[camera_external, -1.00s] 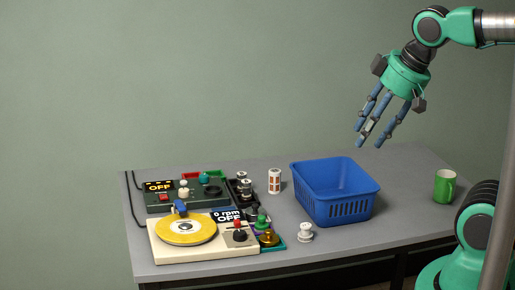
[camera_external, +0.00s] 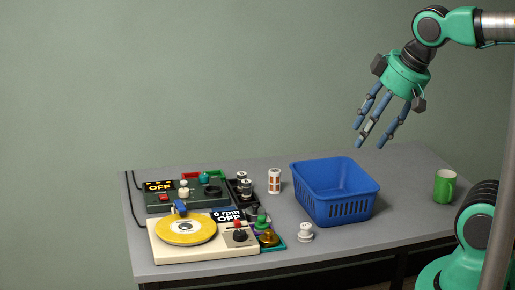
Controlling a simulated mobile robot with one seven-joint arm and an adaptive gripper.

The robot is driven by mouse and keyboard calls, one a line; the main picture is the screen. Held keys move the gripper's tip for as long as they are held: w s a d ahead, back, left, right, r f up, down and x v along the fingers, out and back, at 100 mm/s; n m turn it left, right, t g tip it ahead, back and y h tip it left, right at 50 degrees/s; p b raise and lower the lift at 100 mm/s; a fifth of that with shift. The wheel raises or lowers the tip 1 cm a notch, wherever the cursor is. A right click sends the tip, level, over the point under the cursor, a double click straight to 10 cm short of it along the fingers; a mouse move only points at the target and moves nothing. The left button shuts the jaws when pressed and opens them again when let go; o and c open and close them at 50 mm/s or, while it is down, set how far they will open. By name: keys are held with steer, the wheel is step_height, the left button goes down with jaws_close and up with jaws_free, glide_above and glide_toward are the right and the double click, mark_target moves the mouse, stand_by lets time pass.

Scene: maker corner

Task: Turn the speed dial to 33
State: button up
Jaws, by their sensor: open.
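A cream turntable (camera_external: 212,254) stands at the front left of the table, with a yellow record (camera_external: 185,230) on its platter. A control with a red top (camera_external: 240,232) stands on a dark plate at its right side. It looks like the speed dial, but its markings are too small to read. The small display (camera_external: 227,216) behind it reads "0 rpm OFF". My gripper (camera_external: 376,140) is open and empty, pointing down in the air above the back right of the table, far from the turntable.
A green device (camera_external: 158,207) with an "OFF" display stands behind the turntable. Several spools and small parts crowd to its right. A blue basket (camera_external: 345,210) stands mid-table, with a white spool (camera_external: 305,232) before it. A green mug (camera_external: 444,187) stands at right.

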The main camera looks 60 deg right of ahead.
steer(key=n+g+p, duration=0.5)
steer(key=g+p, duration=0.1)
steer(key=p, duration=0.1)
glide_above(239, 233)
step_height(239, 233, down, 25)
steer(key=shift+r, duration=0.2)
steer(key=shift+f, duration=0.15)
step_height(239, 233, down, 14)
steer(key=b, duration=0.3)
steer(key=shift+r, duration=0.25)
